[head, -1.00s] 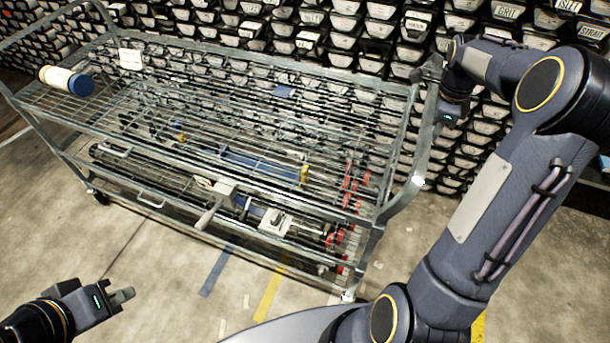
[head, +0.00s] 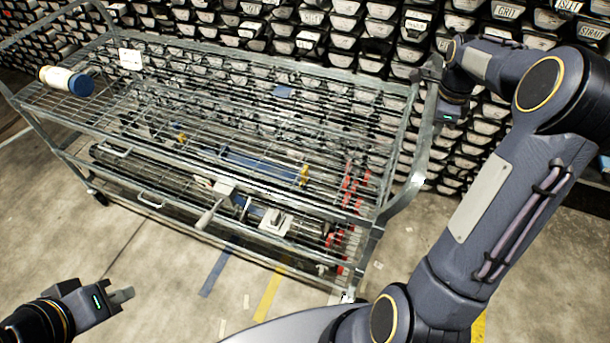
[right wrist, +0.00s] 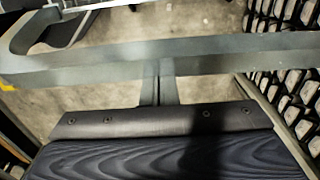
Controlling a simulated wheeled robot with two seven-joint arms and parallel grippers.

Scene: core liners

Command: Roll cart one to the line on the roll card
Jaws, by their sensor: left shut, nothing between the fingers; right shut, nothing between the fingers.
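The cart (head: 388,208) is a grey metal trolley with wire shelves, standing along the wall of boxes. A small white card (head: 131,59) with unreadable print is on its top shelf's far left. My right gripper (head: 432,68) is shut at the upright end frame on the cart's right. In the right wrist view its narrow fingers (right wrist: 158,82) meet the grey bar (right wrist: 210,57); whether they press on it I cannot tell. My left gripper (head: 122,295) is shut and empty, low at the left, apart from the cart. Which mark is the line I cannot tell.
A white bottle with a blue cap (head: 67,80) lies on the top shelf. Long tools and red parts (head: 345,200) fill the lower shelves. A blue floor strip (head: 217,270) and a yellow one (head: 269,292) lie in front. Labelled boxes (head: 345,25) line the back.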

